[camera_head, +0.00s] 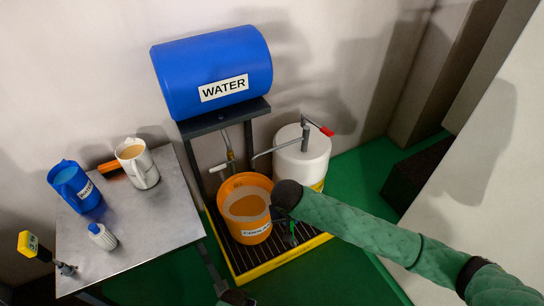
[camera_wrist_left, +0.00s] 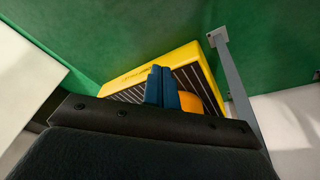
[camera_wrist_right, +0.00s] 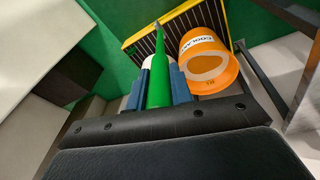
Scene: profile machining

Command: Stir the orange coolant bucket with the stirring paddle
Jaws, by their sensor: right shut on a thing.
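The orange coolant bucket (camera_head: 232,222) stands upright on a yellow-rimmed grate, with tan liquid inside. It also shows in the right wrist view (camera_wrist_right: 228,75). My right gripper (camera_head: 287,228) is just right of the bucket in the head view.
A blue water tank (camera_head: 212,68) sits on a dark stand above the grate (camera_head: 270,268). A white drum (camera_head: 301,165) with a pump stands behind the bucket. A metal table (camera_head: 150,225) at left holds a blue jug (camera_head: 76,188), a pale jug (camera_head: 138,165) and a small bottle (camera_head: 102,237).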

